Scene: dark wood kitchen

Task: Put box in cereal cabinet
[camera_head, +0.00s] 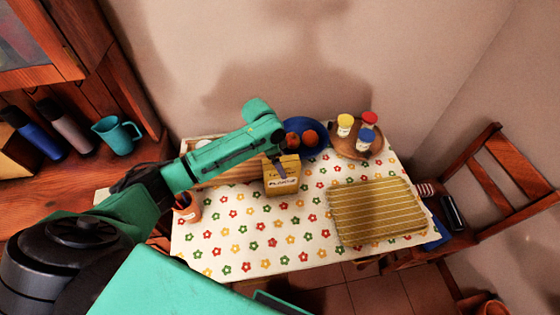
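A yellow box (284,186) with dark print stands at the back of the flower-patterned table. My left arm reaches in from the left over the table. My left gripper (280,167) points down at the top of the box, and a dark finger overlaps its upper face. I cannot tell whether the fingers are closed on the box or just beside it. A wooden cabinet (62,72) with a glass-paned door is at the upper left; its inside is mostly out of view. My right gripper is not in view.
A blue plate (322,148) with red fruit and a round tray (376,151) with several jars are right of the box. A striped mat (380,210) lies front right. A pencil cup (188,209) is left. Bottles and a teal pitcher (117,135) stand on the left counter. A chair is right.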

